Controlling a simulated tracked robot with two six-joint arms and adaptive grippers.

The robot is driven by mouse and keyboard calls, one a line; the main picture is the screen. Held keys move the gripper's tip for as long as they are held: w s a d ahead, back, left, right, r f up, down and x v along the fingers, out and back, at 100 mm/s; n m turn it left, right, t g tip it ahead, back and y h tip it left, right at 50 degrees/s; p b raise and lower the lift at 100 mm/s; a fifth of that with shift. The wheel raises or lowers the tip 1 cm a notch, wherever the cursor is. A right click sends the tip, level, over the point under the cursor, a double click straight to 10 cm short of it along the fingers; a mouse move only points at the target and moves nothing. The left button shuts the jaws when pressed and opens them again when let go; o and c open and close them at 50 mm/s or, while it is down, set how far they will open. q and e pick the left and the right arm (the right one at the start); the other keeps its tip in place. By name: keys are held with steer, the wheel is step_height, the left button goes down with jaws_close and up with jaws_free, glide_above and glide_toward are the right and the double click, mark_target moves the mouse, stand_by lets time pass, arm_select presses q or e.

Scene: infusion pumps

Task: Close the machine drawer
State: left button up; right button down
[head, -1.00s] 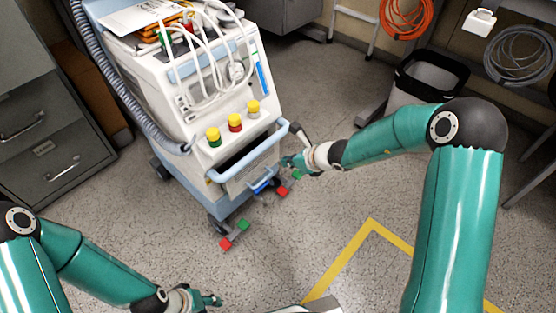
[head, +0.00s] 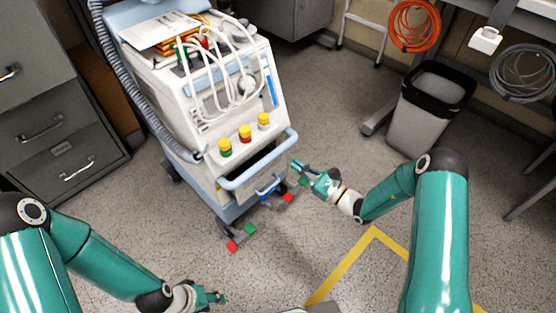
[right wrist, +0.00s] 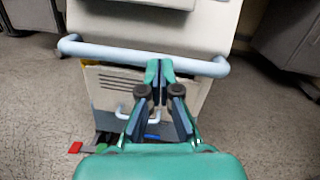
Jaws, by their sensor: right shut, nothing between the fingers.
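The machine (head: 215,85) is a white wheeled cart with a light blue push bar (head: 260,165) across its front. Its drawer (head: 238,190) is below the bar; a dark gap shows above the drawer front, so it stands open. In the right wrist view the pale drawer front (right wrist: 108,90) has slots and a small white handle (right wrist: 124,114). My right gripper (head: 300,168) is shut and empty, to the right of the drawer. In the right wrist view its fingertips (right wrist: 160,66) overlap the bar; contact cannot be told. My left gripper (head: 218,297) is low, apart from the machine; its opening is unclear.
Grey filing cabinets (head: 60,130) stand at the left. A bin with a black liner (head: 432,110) stands at the right by a bench. Red and green blocks show at the cart's feet (head: 233,246).

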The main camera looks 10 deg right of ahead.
steer(key=s+d+f+m+h, duration=0.2)
steer(key=s+d+f+m, duration=0.15)
steer(key=f, duration=0.45)
steer(key=shift+n, duration=0.25)
steer(key=b+x, duration=0.1)
steer(key=x, duration=0.3)
steer(key=b+x, duration=0.1)
steer(key=x, duration=0.4)
steer(key=b+x, duration=0.1)
steer(key=x, duration=0.3)
steer(key=shift+w+a+r, duration=0.2)
steer(key=shift+a+r, duration=0.1)
steer(key=shift+a, duration=0.2)
arm_select(q)
step_height(320, 180, down, 2)
steer(key=shift+f, duration=0.1)
